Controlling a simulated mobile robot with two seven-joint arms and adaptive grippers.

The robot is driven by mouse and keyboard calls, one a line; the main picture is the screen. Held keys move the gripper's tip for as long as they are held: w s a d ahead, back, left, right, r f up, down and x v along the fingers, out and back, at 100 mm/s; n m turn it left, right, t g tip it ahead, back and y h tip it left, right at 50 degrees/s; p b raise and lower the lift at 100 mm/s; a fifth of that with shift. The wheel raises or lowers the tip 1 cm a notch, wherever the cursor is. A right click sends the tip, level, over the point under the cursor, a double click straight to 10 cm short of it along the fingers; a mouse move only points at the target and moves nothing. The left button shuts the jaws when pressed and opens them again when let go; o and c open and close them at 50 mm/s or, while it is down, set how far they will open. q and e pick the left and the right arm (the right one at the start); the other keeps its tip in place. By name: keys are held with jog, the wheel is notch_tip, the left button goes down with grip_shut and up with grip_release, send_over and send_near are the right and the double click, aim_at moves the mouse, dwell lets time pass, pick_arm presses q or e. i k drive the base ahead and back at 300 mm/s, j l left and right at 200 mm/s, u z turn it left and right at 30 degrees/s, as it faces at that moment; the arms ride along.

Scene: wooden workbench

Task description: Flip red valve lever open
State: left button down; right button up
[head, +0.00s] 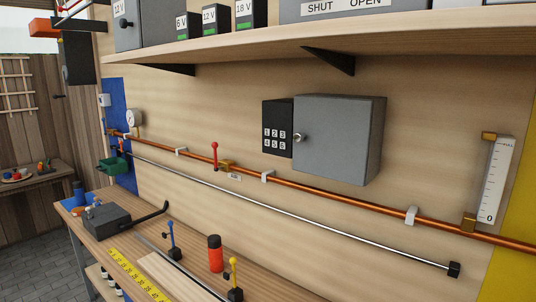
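The red valve lever (215,152) stands upright on its brass valve body (225,167), which sits in the copper pipe (330,197) along the wooden wall. A small white label (234,177) hangs just below the valve. A sign on the shelf above reads SHUT at its left and OPEN at its right. Neither of my grippers shows in the head view.
A grey cabinet (345,138) with a number keypad (277,130) is on the wall right of the lever. A shelf (350,39) runs above. Below, the workbench holds a red cylinder (215,253), blue (173,240) and yellow (234,272) levers, and a grey box (107,221).

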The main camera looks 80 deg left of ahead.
aim_at(214, 145)
jog(key=u, duration=3)
jog(key=i+u, duration=0.15)
jog(key=u, duration=0.3)
jog(key=i+u, duration=0.15)
jog(key=u, duration=0.3)
